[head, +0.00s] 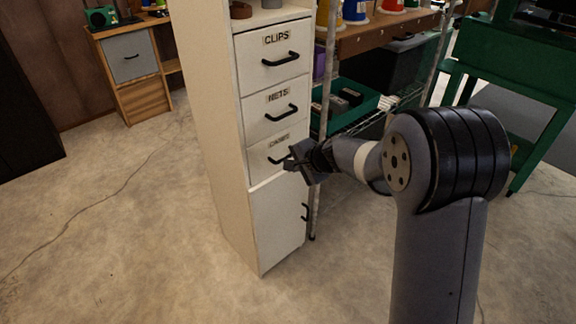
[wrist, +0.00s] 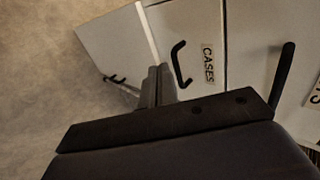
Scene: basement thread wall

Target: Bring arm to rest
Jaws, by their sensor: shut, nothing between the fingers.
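My gripper (head: 292,162) is at the front of a white cabinet (head: 222,130) in the head view, by its third drawer. In the wrist view my gripper's fingers (wrist: 158,72) are together with nothing between them. They point toward the cabinet front, left of the black handle of the drawer labelled CASES (wrist: 207,62). I cannot tell whether they touch anything. The drawer labelled CLIPS (head: 275,55) and the drawer labelled NETS (head: 276,107) look closed. The CASES drawer (head: 262,153) is partly hidden behind my gripper in the head view.
A lower cabinet door (head: 275,225) with a black handle is below the drawers. A shelf with a green bin (head: 352,108) stands right of the cabinet. A green cart (head: 530,60) is at the far right. The floor (head: 110,230) left of the cabinet is open, with a thin cable.

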